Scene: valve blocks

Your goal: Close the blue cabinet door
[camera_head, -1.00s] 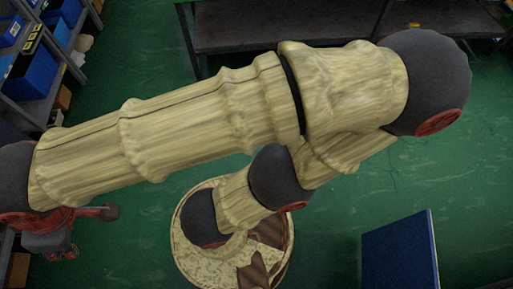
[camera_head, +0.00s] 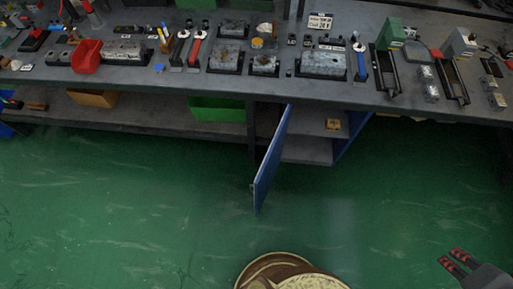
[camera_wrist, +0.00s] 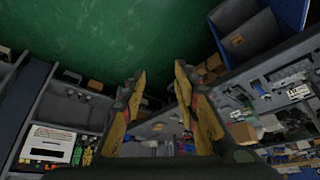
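The blue cabinet door (camera_head: 271,160) stands open in the head view, jutting out from under the workbench over the green floor. The cabinet's shelf inside (camera_head: 300,148) shows to the right of the door, with a small orange-brown object (camera_head: 333,124) in it. My gripper (camera_head: 452,259) is at the lower right of the head view, well apart from the door and in front of the bench. In the wrist view my gripper (camera_wrist: 158,82) shows two fingers spread apart with nothing between them. I cannot make out the door in the wrist view.
The workbench (camera_head: 290,87) holds tools, metal blocks and a red bin (camera_head: 86,57). A green bin (camera_head: 217,108) sits on the lower shelf, left of the cabinet. The green floor (camera_head: 390,190) between door and gripper is clear. The wrist view shows shelves with bins (camera_wrist: 75,95).

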